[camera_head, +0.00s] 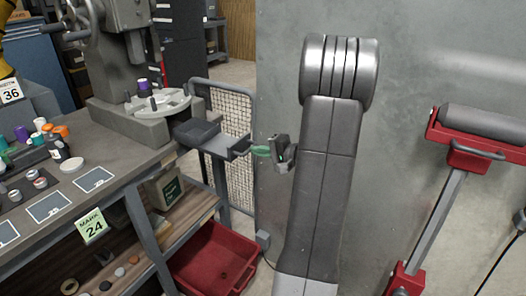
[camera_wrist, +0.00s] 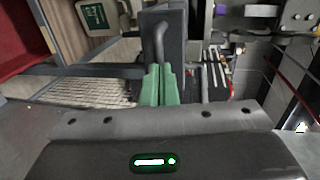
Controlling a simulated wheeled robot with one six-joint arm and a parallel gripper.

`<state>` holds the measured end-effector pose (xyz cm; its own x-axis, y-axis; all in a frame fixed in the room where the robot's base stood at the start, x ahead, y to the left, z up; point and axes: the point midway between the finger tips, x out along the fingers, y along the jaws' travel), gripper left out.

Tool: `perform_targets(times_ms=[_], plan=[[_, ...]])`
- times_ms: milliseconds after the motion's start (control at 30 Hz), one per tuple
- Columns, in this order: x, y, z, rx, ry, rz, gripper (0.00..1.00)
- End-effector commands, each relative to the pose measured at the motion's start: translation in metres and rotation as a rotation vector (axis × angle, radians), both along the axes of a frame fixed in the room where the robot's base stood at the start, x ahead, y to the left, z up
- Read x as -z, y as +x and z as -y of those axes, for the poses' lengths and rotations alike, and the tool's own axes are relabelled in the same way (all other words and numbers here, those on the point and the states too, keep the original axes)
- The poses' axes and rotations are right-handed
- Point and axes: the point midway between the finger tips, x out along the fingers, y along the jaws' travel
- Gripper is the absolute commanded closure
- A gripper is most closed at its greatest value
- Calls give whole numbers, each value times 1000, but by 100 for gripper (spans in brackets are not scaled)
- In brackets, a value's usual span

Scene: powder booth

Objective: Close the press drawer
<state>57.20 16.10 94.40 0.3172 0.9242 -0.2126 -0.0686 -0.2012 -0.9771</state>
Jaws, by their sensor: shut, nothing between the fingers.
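The press drawer (camera_head: 212,142) is a dark grey tray. It sticks out to the right past the edge of the workbench, beside the base of the grey press (camera_head: 135,110). Its handle is at its right end. My gripper (camera_head: 253,150) has green fingers, which are shut with nothing between them. The fingertips are just in front of the handle end. In the wrist view the green fingers (camera_wrist: 161,72) point at the curved grey handle (camera_wrist: 159,42) on the drawer front (camera_wrist: 176,22). I cannot tell whether they touch it.
The workbench (camera_head: 120,165) at left holds bottles, jars and cards, with shelves below. A red bin (camera_head: 212,258) stands on the floor under the drawer. A mesh panel (camera_head: 235,125) is behind the drawer. A red stand with a grey roller (camera_head: 482,122) is at right.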

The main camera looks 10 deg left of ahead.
Motion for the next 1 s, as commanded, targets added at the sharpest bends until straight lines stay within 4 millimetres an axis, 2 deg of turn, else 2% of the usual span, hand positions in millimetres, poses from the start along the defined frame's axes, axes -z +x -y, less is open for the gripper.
perform_targets(times_ms=[267,467,567,1000], plan=[[1,1,-3,-1,0,1,100],[3,10,-29,-4,0,3,100],[5,18,-53,-7,0,4,100],[3,65,-183,-6,0,2,100]])
